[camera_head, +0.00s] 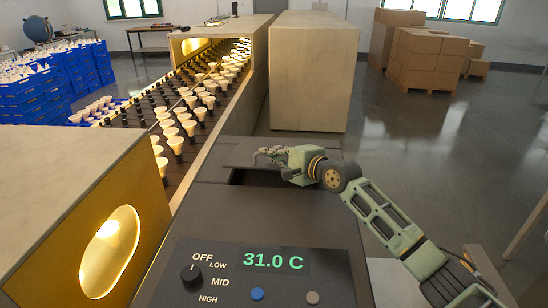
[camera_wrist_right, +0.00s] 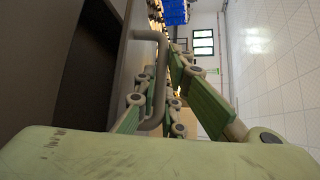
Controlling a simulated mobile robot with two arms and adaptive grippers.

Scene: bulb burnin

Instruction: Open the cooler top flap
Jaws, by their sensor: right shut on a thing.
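The cooler (camera_head: 190,225) is a dark grey box with a control panel at its near end. Its top flap (camera_head: 238,152) is a flat grey plate at the far end of the top, with a dark gap along its near edge. My right gripper (camera_head: 268,156) is at the flap's right part. In the right wrist view my right gripper (camera_wrist_right: 155,105) has its fingers closed around a grey bent bar handle (camera_wrist_right: 152,37). A dark opening (camera_wrist_right: 85,65) shows left of the handle there. The fingers partly hide the handle. My left gripper is out of view.
The panel has a dial (camera_head: 190,273), a green 31.0 C display (camera_head: 273,261) and two buttons. A conveyor (camera_head: 170,130) with several lit bulbs runs along the left. A tall beige cabinet (camera_head: 312,75) stands behind the cooler. Open floor (camera_head: 440,140) lies to the right.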

